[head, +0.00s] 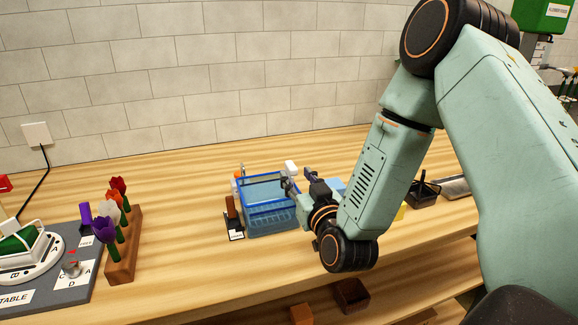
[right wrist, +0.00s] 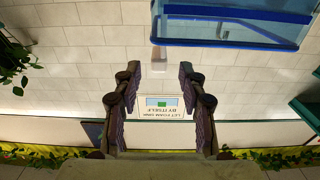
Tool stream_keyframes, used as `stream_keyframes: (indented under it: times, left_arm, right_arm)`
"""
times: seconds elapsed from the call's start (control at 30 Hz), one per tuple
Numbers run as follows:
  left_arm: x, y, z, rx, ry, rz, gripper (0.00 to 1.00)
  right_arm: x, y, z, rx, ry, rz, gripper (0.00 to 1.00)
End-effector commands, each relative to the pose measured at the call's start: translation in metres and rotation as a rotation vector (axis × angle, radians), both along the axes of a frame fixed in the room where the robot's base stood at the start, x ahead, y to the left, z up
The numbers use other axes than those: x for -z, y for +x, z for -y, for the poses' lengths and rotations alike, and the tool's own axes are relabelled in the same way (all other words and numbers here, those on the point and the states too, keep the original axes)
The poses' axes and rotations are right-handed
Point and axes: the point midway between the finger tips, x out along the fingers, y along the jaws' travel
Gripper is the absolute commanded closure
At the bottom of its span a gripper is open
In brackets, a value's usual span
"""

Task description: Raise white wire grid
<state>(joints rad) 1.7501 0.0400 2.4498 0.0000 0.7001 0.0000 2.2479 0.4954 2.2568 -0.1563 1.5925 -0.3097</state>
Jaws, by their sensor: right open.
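A clear blue tank (head: 272,222) stands on the wooden table, and its blue wall shows at the top of the right wrist view (right wrist: 235,28). In the right wrist view a pale handle-like piece (right wrist: 158,58) hangs beside the tank, between and beyond my fingertips. I cannot make out a white wire grid; dark slat-like lines show inside the tank. My right gripper (head: 289,184) is open and empty at the tank's right side, its fingers apart in the right wrist view (right wrist: 157,75). My left gripper is not in view.
A wooden block (head: 122,258) with several tulips and a grey board (head: 75,270) with a white dial stand at the left. A dark basket (head: 424,194) stands right of my arm. A sign (right wrist: 167,107) shows upside down.

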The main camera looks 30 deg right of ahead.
Motion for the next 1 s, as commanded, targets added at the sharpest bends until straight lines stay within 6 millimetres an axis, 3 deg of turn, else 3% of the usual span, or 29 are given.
stream_keyframes:
  times: [0.3,0.73,1.0]
  left_arm:
    - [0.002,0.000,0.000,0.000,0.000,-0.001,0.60]
    - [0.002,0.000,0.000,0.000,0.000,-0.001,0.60]
    - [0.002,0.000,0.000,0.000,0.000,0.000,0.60]
  right_arm:
    - [0.000,0.044,0.011,0.000,-0.002,0.001,0.58]
    - [0.000,0.057,0.014,0.001,0.000,-0.001,0.58]
    - [0.000,0.058,0.014,0.001,0.000,-0.001,0.81]
